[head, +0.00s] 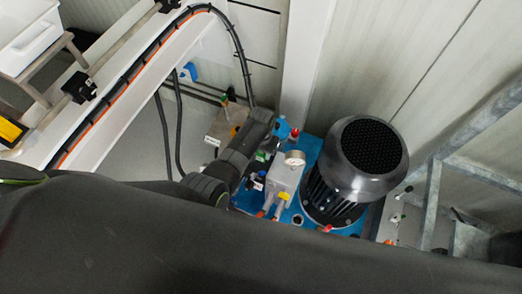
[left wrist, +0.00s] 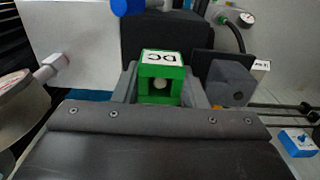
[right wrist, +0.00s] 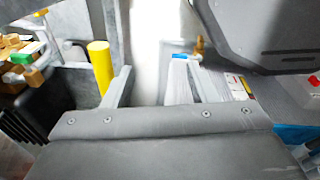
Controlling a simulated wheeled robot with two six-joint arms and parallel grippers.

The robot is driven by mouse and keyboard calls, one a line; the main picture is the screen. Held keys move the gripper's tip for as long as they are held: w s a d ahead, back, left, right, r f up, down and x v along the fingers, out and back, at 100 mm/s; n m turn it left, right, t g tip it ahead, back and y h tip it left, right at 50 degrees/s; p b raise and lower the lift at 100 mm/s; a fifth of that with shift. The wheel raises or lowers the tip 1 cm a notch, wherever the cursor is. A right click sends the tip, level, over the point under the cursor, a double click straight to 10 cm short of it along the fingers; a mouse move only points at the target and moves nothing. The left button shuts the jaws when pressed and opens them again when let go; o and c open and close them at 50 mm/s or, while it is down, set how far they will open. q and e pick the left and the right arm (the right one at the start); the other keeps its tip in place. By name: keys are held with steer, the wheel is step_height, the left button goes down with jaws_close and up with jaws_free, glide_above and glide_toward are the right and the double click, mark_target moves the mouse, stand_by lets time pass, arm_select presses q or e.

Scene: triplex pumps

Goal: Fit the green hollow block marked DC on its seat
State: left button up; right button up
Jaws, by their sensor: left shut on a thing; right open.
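The green hollow block marked DC (left wrist: 161,84) is held between the fingers of my left gripper (left wrist: 161,92). Its white DC label faces up, upside down in the left wrist view, and its opening with a round pale spot inside faces the camera. In the head view my left gripper (head: 262,152) is over the blue pump base, left of the gauge block, with a small bit of green showing. I cannot make out the seat; a dark block (left wrist: 165,38) stands just beyond the green block. My right gripper (right wrist: 150,88) is open and empty, away from the pump.
A large black motor (head: 350,180) stands on the blue base (head: 313,150), beside a grey block with a gauge (head: 294,158). A grey block (left wrist: 230,84) is right of my left fingers. A yellow post (right wrist: 100,66) shows beyond my right gripper.

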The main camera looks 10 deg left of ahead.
arm_select(q)
steer(key=o, duration=1.2)
steer(key=shift+a, duration=0.15)
steer(key=shift+r, duration=0.15)
steer(key=shift+w+r+p, duration=0.15)
steer(key=shift+r+p, duration=0.25)
steer(key=shift+p, duration=0.2)
steer(key=r+p, duration=1.6)
steer(key=p, duration=0.1)
steer(key=shift+s+d+r, duration=0.2)
steer(key=shift+d, duration=0.15)
